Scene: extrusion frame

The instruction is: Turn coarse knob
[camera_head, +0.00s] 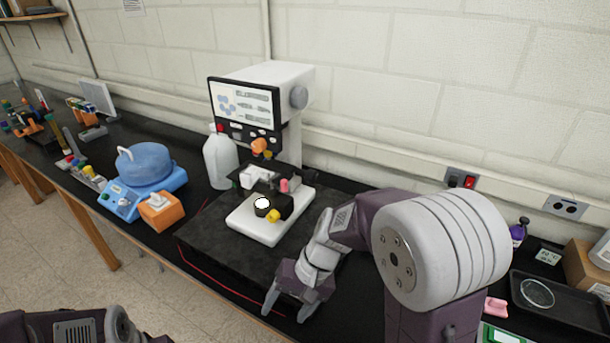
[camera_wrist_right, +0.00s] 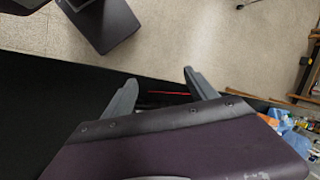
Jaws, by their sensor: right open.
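A white instrument (camera_head: 290,77) with a display panel stands on a dark slab at the back of the bench. It has a round grey knob (camera_head: 299,97) on its right side. Lower down are an orange knob (camera_head: 259,146), a pink-red knob (camera_head: 284,185) and a yellow knob (camera_head: 273,216). I cannot tell which one is the coarse knob. My right gripper (camera_head: 286,308) is open and empty, in front of the instrument near the bench's front edge, apart from all the knobs. Its two fingers also show in the right wrist view (camera_wrist_right: 160,82). My left gripper is out of view; part of that arm shows at bottom left.
A white jug (camera_head: 220,160) stands left of the instrument. A dark tray (camera_head: 565,318) lies at right. A red cable (camera_head: 215,285) runs along the bench's front. The slab's front is clear.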

